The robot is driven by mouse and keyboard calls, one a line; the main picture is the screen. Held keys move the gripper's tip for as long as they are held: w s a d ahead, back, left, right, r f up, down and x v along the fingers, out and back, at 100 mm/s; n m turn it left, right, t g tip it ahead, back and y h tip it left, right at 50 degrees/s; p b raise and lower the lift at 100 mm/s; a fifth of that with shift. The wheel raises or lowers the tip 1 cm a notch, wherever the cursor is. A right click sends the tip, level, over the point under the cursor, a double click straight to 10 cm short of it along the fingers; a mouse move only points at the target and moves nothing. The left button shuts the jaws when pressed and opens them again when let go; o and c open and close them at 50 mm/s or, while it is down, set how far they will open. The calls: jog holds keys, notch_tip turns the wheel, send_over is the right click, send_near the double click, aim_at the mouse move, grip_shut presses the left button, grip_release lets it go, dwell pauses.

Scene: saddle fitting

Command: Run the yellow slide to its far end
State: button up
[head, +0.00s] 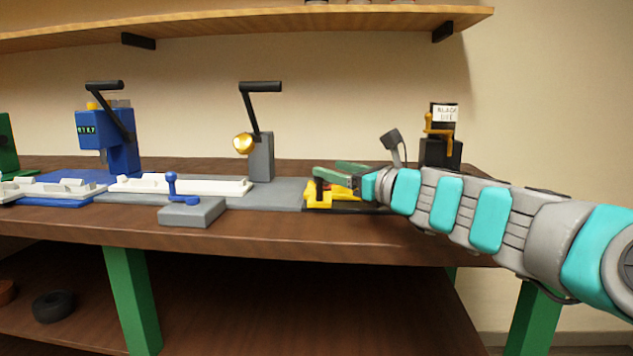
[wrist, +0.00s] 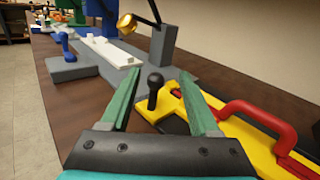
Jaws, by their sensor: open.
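The yellow slide (head: 319,202) sits at the right end of the bench fixture; it also shows in the wrist view (wrist: 177,124). A black knob (wrist: 155,92) stands upright on its near part, and a red handle (wrist: 262,112) lies along its right side in the wrist view. My gripper (wrist: 160,74) is open, with its green fingers on either side of the knob in the picture. I cannot tell whether either finger touches it. In the head view my gripper (head: 335,176) is over the slide and hides part of it.
A grey base (head: 280,193) with a white rail (head: 205,186) runs left. A grey post with a black lever and brass ball (head: 243,144) stands behind it. A grey block with a blue handle (head: 192,211) sits in front. A blue press (head: 122,150) is farther left.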

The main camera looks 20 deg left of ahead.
jog(key=shift+s+a+f+m, duration=0.15)
jog(key=shift+f+m, duration=0.35)
jog(key=shift+f, duration=0.5)
jog(key=shift+x, duration=3.8)
grip_shut()
